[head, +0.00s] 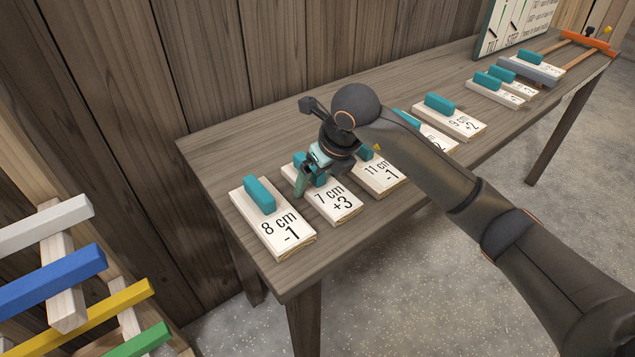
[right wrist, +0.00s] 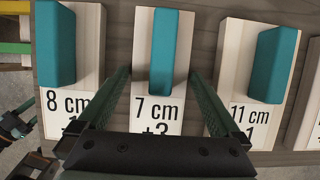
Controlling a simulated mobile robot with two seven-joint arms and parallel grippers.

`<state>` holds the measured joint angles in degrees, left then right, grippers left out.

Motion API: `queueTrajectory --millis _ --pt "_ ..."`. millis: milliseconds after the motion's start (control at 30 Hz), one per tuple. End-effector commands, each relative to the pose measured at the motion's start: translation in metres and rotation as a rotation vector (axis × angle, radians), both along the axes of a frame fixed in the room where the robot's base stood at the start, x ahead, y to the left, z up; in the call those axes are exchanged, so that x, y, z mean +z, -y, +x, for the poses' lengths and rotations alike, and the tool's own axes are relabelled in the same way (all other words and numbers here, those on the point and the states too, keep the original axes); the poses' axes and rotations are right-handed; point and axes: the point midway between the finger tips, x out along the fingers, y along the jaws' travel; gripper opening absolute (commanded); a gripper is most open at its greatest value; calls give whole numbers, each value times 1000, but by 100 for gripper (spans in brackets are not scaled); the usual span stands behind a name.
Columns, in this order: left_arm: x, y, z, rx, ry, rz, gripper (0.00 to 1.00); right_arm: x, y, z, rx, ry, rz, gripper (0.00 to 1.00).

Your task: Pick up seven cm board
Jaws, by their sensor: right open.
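The seven cm board (head: 338,203) is a white block marked "7 cm +3" with a teal handle on top, lying on the wooden table. In the right wrist view the board (right wrist: 157,115) is centred, with its teal handle (right wrist: 165,50) upright in the picture. My right gripper (head: 312,173) is over this board, its fingers at the handle. In the right wrist view my right gripper (right wrist: 158,76) is open, one finger on each side of the handle's near end. Contact cannot be told. My left gripper is not seen in the head view.
The 8 cm board (head: 275,228) and the 11 cm board (head: 378,180) lie close on either side. More boards (head: 455,120) run along the table (head: 215,145) to the far right. Coloured bars (head: 50,278) stand at the left, beyond the table's end.

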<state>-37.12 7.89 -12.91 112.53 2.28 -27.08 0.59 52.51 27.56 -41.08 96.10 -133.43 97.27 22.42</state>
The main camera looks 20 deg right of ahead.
Motion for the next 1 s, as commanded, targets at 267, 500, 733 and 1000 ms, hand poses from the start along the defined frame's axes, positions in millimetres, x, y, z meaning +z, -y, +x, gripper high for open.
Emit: queueTrajectory --millis 267,500,733,1000 --pt "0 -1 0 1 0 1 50 0 0 0 0 0 0 83" --pt "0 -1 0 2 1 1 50 1 0 0 0 0 0 56" --pt "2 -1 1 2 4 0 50 1 0 0 0 0 0 30" --pt "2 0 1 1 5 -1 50 1 0 0 0 1 0 24"
